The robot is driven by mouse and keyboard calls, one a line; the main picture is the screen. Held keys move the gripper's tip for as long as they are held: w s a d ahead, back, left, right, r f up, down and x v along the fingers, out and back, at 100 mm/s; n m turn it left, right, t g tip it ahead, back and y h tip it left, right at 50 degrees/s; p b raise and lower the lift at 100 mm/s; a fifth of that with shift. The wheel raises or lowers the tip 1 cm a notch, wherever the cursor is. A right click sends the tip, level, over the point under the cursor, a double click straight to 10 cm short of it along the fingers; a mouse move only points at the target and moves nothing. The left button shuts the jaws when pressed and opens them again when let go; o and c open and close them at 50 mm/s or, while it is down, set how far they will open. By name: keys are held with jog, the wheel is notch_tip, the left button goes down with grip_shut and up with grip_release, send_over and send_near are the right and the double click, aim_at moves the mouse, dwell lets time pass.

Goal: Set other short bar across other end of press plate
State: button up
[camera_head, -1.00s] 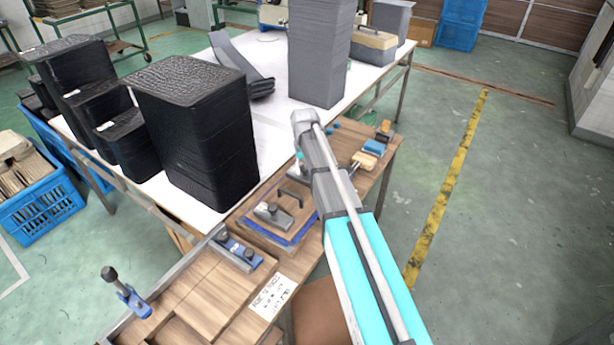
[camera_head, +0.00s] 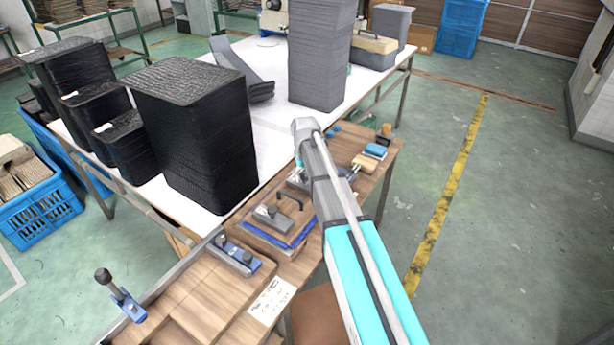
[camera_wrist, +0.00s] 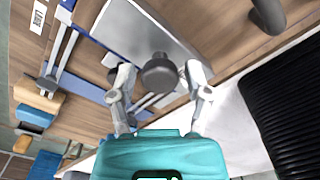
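Another grey bar (camera_wrist: 150,32) with a dark round knob (camera_wrist: 159,75) is in the wrist view, by the plate's far end. My gripper (camera_wrist: 160,78) has its fingers on either side of this knob, with narrow gaps showing. The arm hides much of this spot in the head view. Whether the bar rests fully on the plate cannot be told.
A large black stack (camera_head: 195,135) and a grey stack (camera_head: 320,60) stand on the white table beside the bench. A blue clamp (camera_head: 236,256) and an upright knobbed clamp (camera_head: 122,297) are at the near end. A blue block (camera_head: 374,151) lies at the far end.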

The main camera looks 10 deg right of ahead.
jog(key=shift+r, duration=0.2)
dwell(0.4)
notch_tip(320, 180, up, 12)
jog(key=p, duration=1.2)
jog(key=shift+f, duration=0.1)
dwell(0.6)
jog(key=s, duration=2.4)
jog(key=shift+s+d, duration=0.15)
jog(key=shift+d, duration=0.2)
